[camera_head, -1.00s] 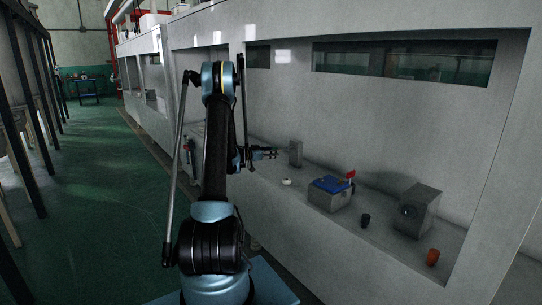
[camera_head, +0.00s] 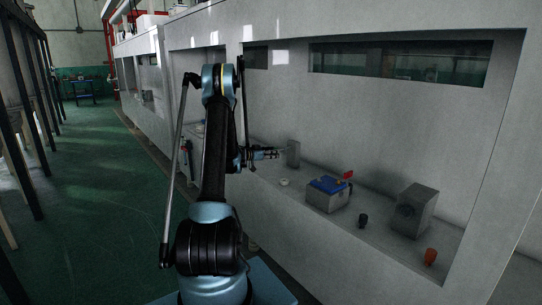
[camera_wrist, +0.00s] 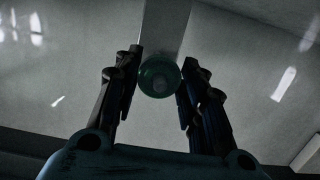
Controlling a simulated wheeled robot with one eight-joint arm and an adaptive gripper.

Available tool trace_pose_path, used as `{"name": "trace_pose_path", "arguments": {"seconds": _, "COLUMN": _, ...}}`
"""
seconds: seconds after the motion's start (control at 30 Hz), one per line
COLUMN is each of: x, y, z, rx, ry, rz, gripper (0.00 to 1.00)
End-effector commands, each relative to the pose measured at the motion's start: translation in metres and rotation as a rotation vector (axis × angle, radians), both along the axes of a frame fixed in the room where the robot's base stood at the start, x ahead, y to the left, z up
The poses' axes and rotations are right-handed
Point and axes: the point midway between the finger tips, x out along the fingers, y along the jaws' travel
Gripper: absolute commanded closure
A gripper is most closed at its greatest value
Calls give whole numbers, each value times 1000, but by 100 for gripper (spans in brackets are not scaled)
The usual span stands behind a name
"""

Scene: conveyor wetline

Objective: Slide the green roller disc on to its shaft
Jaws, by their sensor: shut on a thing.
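The green roller disc (camera_wrist: 159,77) is between the two fingertips of my gripper (camera_wrist: 158,88) in the wrist view, and the gripper is shut on it. A grey upright block (camera_wrist: 165,28) stands just beyond the disc in that view. In the head view my gripper (camera_head: 274,153) points right toward this grey block (camera_head: 293,153) at the back of the bench recess. The disc is too small to make out there. The shaft is not visible in either view, and I cannot tell whether the disc touches it.
On the ledge, a white ring (camera_head: 284,182) lies in front of the block. To the right are a grey box with a blue top (camera_head: 328,194) and red tag, a dark knob (camera_head: 363,221), a large grey block (camera_head: 414,210) and an orange piece (camera_head: 430,256).

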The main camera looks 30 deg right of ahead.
Motion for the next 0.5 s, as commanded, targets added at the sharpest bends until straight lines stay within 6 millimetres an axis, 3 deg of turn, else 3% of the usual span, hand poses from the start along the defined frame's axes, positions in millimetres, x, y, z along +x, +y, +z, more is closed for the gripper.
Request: {"name": "trace_pose_path", "arguments": {"seconds": 0.5, "x": 2, "y": -21, "z": 0, "rx": 0, "ry": 0, "rz": 0, "gripper": 82}}
